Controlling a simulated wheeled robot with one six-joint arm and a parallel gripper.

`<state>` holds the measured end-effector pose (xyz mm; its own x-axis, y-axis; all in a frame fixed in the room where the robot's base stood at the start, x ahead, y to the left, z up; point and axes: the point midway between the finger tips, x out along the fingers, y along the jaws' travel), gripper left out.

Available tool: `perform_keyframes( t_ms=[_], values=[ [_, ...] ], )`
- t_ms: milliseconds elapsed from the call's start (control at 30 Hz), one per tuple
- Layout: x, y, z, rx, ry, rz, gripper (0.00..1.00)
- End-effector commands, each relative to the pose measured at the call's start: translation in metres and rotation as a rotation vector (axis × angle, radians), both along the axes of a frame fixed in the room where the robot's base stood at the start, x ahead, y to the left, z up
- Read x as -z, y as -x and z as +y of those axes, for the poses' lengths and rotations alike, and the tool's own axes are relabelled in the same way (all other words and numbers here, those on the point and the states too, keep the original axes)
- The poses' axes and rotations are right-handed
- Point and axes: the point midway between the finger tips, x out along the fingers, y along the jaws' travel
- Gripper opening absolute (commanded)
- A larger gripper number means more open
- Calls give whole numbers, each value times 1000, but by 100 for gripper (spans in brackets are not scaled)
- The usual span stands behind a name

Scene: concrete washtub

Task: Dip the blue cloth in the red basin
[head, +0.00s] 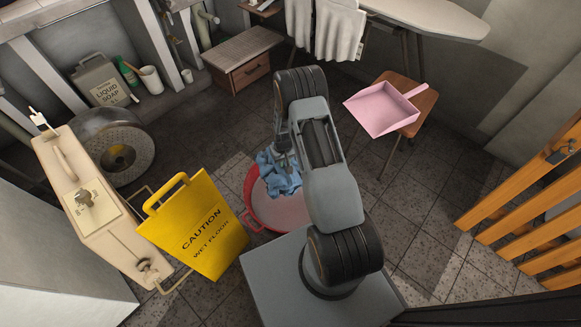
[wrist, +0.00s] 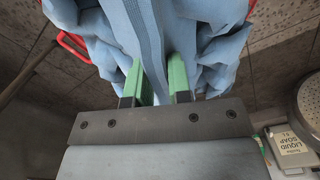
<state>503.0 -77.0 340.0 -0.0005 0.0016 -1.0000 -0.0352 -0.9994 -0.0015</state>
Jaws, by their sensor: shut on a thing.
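The blue cloth (head: 281,175) hangs bunched from my gripper over the red basin (head: 250,203). In the wrist view the cloth (wrist: 200,40) fills the upper middle, with the two green fingers of my gripper (wrist: 160,80) pressed into its folds. My gripper is shut on the cloth. I cannot tell whether the cloth touches the inside of the basin.
A yellow caution sign (head: 205,225) stands close at the basin's left. A beige cabinet-like unit (head: 95,215) and a round metal drum (head: 118,150) are farther left. A pink dustpan (head: 385,108) lies on a wooden stool (head: 415,110) at the right. Floor between basin and stool is clear.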

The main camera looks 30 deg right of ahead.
Motion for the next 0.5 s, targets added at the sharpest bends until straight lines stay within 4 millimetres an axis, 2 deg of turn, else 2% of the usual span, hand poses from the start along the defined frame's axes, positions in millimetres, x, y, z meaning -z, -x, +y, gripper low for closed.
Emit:
perform_keyframes(
  t_ms=[100, 200, 500],
  values=[
    [26, 6, -11, 8, -1, 4, 0],
    [43, 11, -16, 9, -1, 3, 0],
    [69, 16, -23, 12, 0, 0, 0]
  ],
)
